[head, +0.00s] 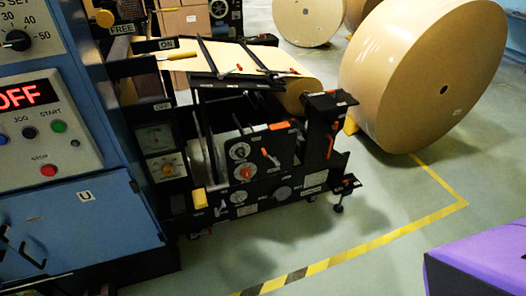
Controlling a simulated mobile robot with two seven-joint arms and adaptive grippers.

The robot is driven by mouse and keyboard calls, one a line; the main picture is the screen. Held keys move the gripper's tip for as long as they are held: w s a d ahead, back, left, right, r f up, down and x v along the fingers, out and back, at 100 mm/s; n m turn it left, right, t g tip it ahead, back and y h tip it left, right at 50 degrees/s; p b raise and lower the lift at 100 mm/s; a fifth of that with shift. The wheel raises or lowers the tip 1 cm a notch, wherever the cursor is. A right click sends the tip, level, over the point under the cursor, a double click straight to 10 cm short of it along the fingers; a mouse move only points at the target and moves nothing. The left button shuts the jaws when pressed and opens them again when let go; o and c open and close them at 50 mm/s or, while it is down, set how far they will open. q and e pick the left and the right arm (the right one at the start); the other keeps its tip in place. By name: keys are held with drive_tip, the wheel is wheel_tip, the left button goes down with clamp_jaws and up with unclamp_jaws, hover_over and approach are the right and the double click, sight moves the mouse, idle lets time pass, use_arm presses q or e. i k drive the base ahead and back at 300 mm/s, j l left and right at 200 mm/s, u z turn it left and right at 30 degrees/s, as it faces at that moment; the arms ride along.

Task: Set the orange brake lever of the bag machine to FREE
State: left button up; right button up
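The bag machine stands at the left and centre, with a blue cabinet (75,215) and a black unwind frame (255,190) beside it. A plate marked FREE (122,29) sits at the top left of the frame. An ON plate (166,44) is just right of it, above a yellow handle (176,55). An orange lever (270,157) stands on the frame's front panel, and another orange piece (330,146) is on the right post. I cannot tell which orange part is the brake lever or its setting. Neither of my grippers is in view.
A big kraft roll (420,75) stands on the floor at the right, with another roll (307,20) behind. Yellow tape (440,211) marks the floor. A purple block-like object (485,255) fills the lower right corner. The floor in front of the frame is clear.

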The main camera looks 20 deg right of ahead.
sight(265, 153)
drive_tip(key=i+z, duration=0.35)
drive_tip(key=i+j+z, duration=0.1)
drive_tip(key=z, duration=0.25)
drive_tip(key=i+j+z, duration=0.15)
drive_tip(key=z, duration=0.2)
drive_tip(key=i+j, duration=0.05)
